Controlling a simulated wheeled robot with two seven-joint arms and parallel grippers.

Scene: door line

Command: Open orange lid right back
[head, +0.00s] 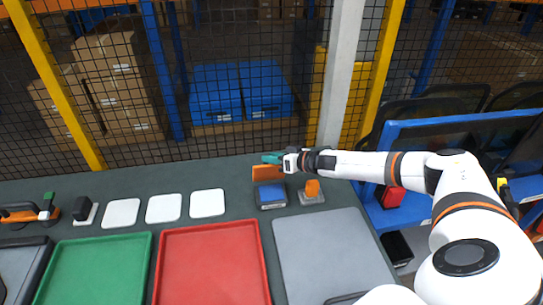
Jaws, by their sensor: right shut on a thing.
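The orange lid (267,173) stands raised behind a small blue box (270,193) at the back of the table. My right arm comes in from the right. Its gripper (273,158) is at the lid's top edge, shut on the lid. The exact contact of the fingers is too small to see. The front of the lid faces the camera. My left gripper is not in view.
An orange block on a grey base (312,196) stands right of the blue box. White pads (207,203) lie to the left. Green (95,270), red (212,262) and grey (330,255) trays fill the front. A mesh fence (240,140) rises behind the table.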

